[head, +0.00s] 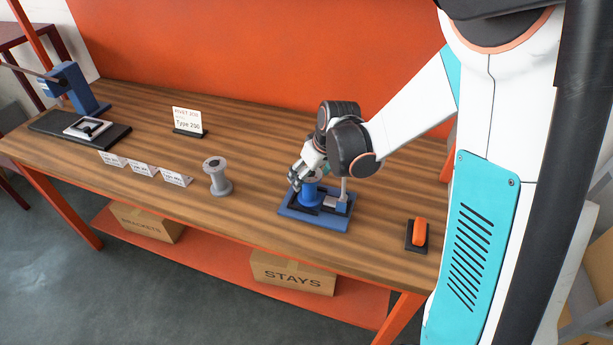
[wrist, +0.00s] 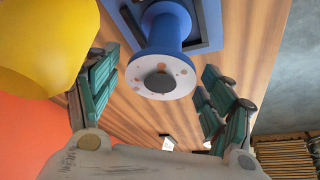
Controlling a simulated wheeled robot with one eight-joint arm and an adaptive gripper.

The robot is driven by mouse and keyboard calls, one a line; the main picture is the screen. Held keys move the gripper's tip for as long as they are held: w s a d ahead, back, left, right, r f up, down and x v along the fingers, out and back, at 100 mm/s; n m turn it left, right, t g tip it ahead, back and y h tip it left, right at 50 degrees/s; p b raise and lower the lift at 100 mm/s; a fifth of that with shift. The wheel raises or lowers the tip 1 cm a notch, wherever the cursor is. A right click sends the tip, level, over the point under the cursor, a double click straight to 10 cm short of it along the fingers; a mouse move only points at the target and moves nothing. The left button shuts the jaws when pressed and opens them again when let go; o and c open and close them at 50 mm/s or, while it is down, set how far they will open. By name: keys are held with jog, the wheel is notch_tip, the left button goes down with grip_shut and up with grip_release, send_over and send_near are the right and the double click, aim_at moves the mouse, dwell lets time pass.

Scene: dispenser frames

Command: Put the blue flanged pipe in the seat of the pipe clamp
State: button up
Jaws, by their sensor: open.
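The blue flanged pipe (head: 311,192) stands upright in the pipe clamp, on its blue base plate (head: 335,223). I cannot tell whether it sits fully down in the seat. In the wrist view the pipe (wrist: 167,34) ends in a pale grey flange with a dark bore, and the clamp's blue plate (wrist: 205,42) lies beyond it. My gripper (head: 306,177) is at the top of the pipe. In the wrist view my gripper (wrist: 158,97) is open, its green pads apart on both sides of the flange, with gaps between.
A grey flanged pipe (head: 217,178) stands left of the clamp. Several small label cards (head: 143,169) and a Type 200 sign (head: 188,121) stand further left. An orange-handled item (head: 419,233) lies to the right. A yellow rounded shape (wrist: 45,40) fills the wrist view's upper left.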

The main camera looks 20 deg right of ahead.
jog(key=p+v, duration=0.1)
jog(key=v, duration=0.6)
jog(key=shift+r+p, duration=0.1)
jog(key=shift+p, duration=0.3)
dwell(0.6)
